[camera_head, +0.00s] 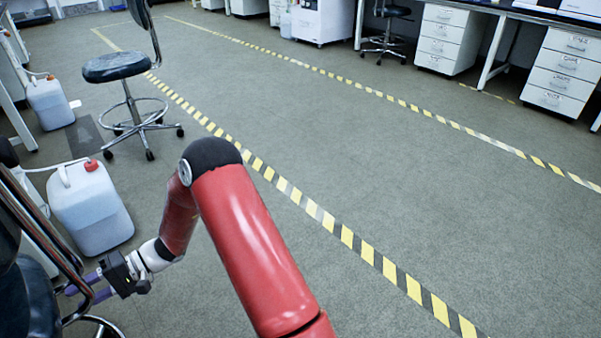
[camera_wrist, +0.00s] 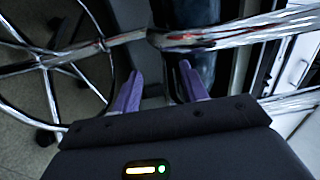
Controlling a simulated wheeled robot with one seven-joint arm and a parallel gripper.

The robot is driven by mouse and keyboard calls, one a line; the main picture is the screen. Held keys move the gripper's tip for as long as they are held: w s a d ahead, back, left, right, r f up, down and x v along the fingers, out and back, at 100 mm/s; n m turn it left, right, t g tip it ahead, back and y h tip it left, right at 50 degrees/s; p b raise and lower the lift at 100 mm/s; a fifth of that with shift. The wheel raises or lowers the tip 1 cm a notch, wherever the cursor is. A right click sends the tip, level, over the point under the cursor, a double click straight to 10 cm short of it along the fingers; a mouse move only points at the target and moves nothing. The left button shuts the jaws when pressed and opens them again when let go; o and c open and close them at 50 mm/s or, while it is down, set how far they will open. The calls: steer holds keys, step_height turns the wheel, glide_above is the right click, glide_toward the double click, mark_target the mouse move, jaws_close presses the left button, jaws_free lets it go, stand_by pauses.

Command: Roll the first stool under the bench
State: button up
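A near stool (camera_head: 38,295) with a dark seat and chrome bars is at the lower left of the head view, cut off by the frame edge. My gripper (camera_head: 80,286) is beside its chrome bars. In the wrist view, the purple fingers of my gripper (camera_wrist: 158,80) are spread apart with nothing visibly clamped between them. A chrome bar (camera_wrist: 240,36) of the stool crosses just beyond the fingertips; I cannot tell if they touch. The stool's ringed base (camera_wrist: 45,62) shows at left. Another stool (camera_head: 116,68) stands farther back, upright. Only slivers of a bench show at the left edge.
A white jug with a red cap (camera_head: 90,205) stands on the floor close to my arm. Another jug (camera_head: 48,102) is farther back. Striped floor tape (camera_head: 345,236) borders a clear aisle. White drawer units (camera_head: 562,72) and a dark chair (camera_head: 388,28) are across the aisle.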

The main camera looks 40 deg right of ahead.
steer(key=shift+r, duration=0.1)
steer(key=d+b, duration=0.1)
steer(key=d, duration=1.1)
steer(key=shift+s, duration=0.15)
steer(key=shift+a, duration=0.1)
